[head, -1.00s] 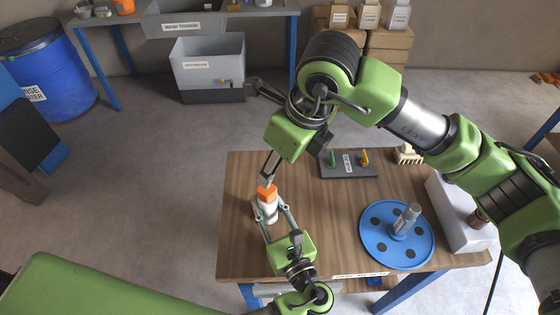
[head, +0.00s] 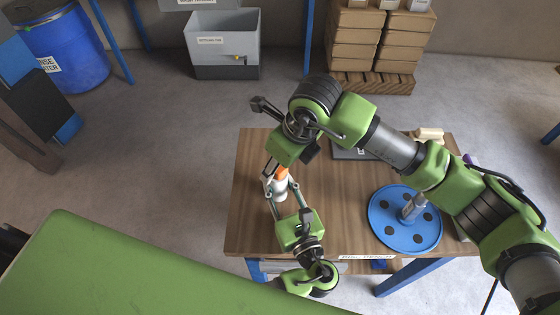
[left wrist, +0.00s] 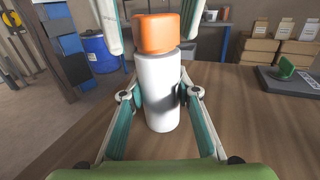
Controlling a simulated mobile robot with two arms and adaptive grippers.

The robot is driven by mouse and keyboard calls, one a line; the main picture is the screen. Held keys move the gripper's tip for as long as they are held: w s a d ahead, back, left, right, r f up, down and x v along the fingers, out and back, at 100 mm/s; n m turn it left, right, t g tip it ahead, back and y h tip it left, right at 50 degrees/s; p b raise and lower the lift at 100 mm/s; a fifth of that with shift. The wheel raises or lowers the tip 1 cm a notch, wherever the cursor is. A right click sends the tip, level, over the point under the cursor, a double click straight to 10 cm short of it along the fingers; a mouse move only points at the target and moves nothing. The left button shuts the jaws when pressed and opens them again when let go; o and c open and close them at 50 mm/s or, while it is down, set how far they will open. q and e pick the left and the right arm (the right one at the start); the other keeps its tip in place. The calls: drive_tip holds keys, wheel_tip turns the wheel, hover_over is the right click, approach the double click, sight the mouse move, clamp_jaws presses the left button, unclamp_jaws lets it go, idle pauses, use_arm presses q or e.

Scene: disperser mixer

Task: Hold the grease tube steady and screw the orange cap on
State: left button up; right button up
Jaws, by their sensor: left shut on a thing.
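The white grease tube (left wrist: 160,95) stands upright on the wooden table; it also shows in the head view (head: 279,189). My left gripper (head: 281,187) is shut around it from the near side, one finger on each flank. The orange cap (left wrist: 157,33) sits on top of the tube, level and in line with it; the head view shows part of it (head: 282,173). My right gripper (head: 277,168) reaches down from above. Its fingers stand on both sides of the cap in the left wrist view, apart, with a gap visible at the left finger.
A blue disc with dark spots (head: 384,243) and a grey shaft lies on the right of the table (head: 335,225). A dark grey tray (head: 345,153) at the back is partly hidden by my right arm. A green piece (left wrist: 287,66) stands on it. Bare tabletop lies between tube and disc.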

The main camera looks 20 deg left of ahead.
drive_tip(key=shift+c, duration=0.3)
drive_tip(key=c, duration=1.1)
drive_tip(key=o, duration=0.4)
drive_tip(key=c, duration=0.3)
drive_tip(key=shift+m+t, duration=0.4)
drive_tip(key=shift+m, duration=1.3)
drive_tip(key=shift+m+h, duration=0.4)
drive_tip(key=shift+m, duration=0.3)
drive_tip(key=shift+m+t+h, duration=0.3)
drive_tip(key=shift+m+t, duration=0.1)
drive_tip(key=shift+m, duration=0.6)
